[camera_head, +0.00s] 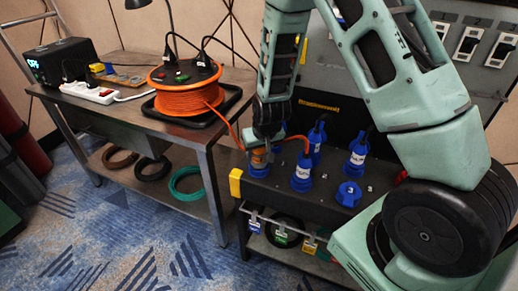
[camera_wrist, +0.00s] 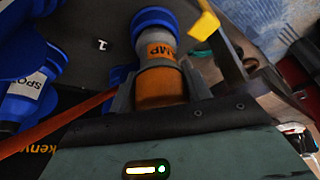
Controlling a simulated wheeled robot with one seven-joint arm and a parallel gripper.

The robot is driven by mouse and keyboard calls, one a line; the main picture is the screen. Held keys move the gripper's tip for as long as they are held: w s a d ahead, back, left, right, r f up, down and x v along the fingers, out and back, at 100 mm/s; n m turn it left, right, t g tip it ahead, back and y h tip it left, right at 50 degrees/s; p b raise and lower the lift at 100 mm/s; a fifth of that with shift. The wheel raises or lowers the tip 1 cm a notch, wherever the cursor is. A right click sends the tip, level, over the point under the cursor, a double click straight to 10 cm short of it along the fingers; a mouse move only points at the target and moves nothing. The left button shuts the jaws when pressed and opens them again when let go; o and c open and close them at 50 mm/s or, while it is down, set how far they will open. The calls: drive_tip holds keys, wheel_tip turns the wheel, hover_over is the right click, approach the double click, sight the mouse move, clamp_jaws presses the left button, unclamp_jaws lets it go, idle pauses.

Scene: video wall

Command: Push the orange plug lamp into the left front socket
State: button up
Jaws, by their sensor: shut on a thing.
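The orange plug lamp (camera_wrist: 160,86), with an orange label ending in "AMP", is between my gripper's fingers (camera_wrist: 158,88). In the head view, my gripper (camera_head: 264,134) is shut on this orange plug (camera_head: 258,157) at the left front of the black socket box (camera_head: 277,197). A blue round part (camera_wrist: 152,22) lies directly at the plug's far end, over the left front socket position. A white "1" is printed beside it. I cannot tell how deep the plug sits; the joint is partly hidden.
Blue plugs (camera_head: 302,175) (camera_head: 357,157) stand close to the right on the box. A blue cap marked 3 (camera_head: 349,194) is at the front. An orange cable (camera_wrist: 55,121) runs close by. A cable reel (camera_head: 185,96) stands on the bench to the left.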

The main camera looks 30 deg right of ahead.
drive_tip(key=o, duration=1.2)
drive_tip(key=shift+c, duration=0.2)
drive_tip(key=shift+d, duration=0.15)
drive_tip(key=shift+c, duration=0.6)
drive_tip(key=shift+d, duration=0.1)
